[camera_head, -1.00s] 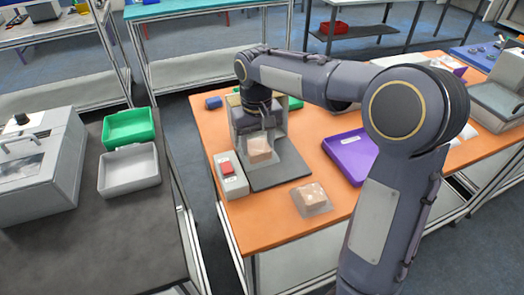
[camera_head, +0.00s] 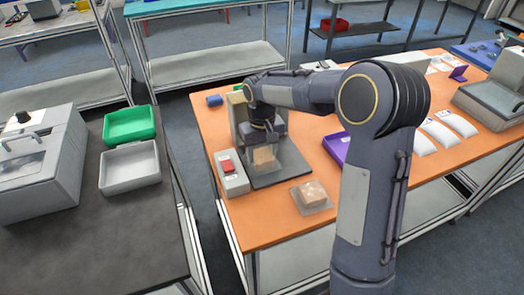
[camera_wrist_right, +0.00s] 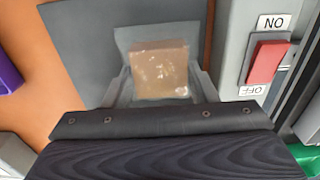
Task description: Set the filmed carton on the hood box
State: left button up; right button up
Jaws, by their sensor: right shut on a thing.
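A tan filmed carton (camera_head: 264,158), loosely wrapped in clear film, is between the fingers of my right gripper (camera_head: 263,149). In the right wrist view the fingers sit on both sides of the carton (camera_wrist_right: 160,68), with film spreading around it. The carton is over the dark plate (camera_head: 285,172) in front of the upright, beige-grey hood box (camera_head: 238,112). My wrist hides much of the hood box. I cannot tell whether the carton touches the plate. My left gripper is not in view.
A grey switch box (camera_head: 231,177) with a red switch stands left of the plate. Another filmed carton (camera_head: 311,195) lies near the table's front edge. A purple tray (camera_head: 335,150) is to the right, partly behind my arm. White pouches (camera_head: 440,134) lie farther right.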

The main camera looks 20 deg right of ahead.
aim_at(262, 155)
jog(key=o, duration=1)
jog(key=shift+f, duration=0.1)
notch_tip(262, 155, up, 11)
jog(key=s+d+r+t+y, duration=0.1)
jog(key=s+r+y, duration=0.15)
jog(key=s, duration=0.55)
jog(key=s+a+f+t, duration=0.1)
jog(key=s+f, duration=0.1)
jog(key=s, duration=0.4)
jog(key=s+a+f+t+y, duration=0.1)
jog(key=s+a+f+t, duration=0.1)
jog(key=s, duration=0.4)
jog(key=s+a+f+m+t, duration=0.1)
jog(key=s+f, duration=0.1)
jog(key=s, duration=0.5)
jog(key=shift+a+f+t, duration=0.25)
jog(key=shift+a+t, duration=0.05)
jog(key=shift+a, duration=0.1)
